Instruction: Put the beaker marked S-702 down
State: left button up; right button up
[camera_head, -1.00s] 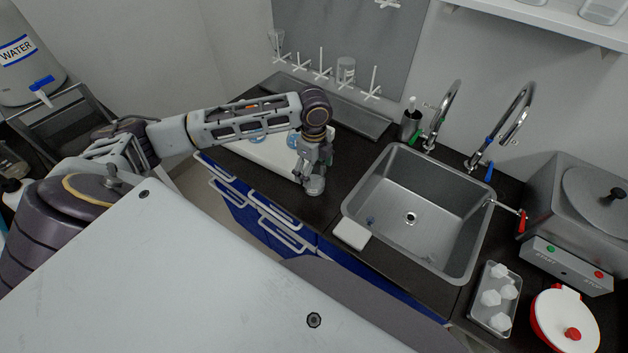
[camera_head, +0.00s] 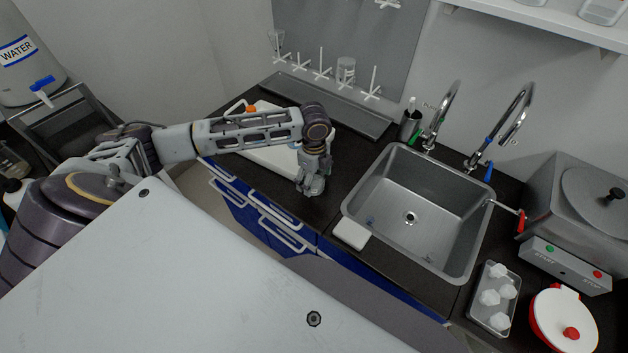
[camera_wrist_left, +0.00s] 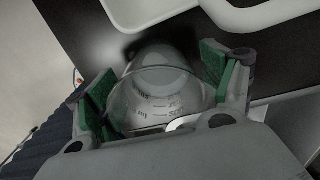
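The clear glass beaker (camera_wrist_left: 150,98) is upright between the green finger pads of my left gripper (camera_wrist_left: 158,86) in the left wrist view. The pads appear to touch its sides. Measuring marks show on the glass, but I cannot read S-702. In the head view, my left gripper (camera_head: 312,178) points down over the black counter (camera_head: 345,165), left of the sink, with the beaker low beneath it. I cannot tell whether the beaker's base touches the counter. My right gripper is not in view.
A white tray-like device (camera_head: 262,150) lies left of and behind the gripper. The sink (camera_head: 415,215) is to the right, with a white block (camera_head: 351,233) at its front left corner. A drying rack (camera_head: 330,100) stands behind. The counter's front edge is close to the gripper.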

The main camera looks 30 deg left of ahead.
pick_arm(q)
jog(key=c, duration=1.1)
jog(key=shift+r, duration=0.3)
notch_tip(320, 180, up, 9)
jog(key=shift+r, duration=0.15)
dwell(0.7)
jog(key=shift+r, duration=0.1)
dwell(0.7)
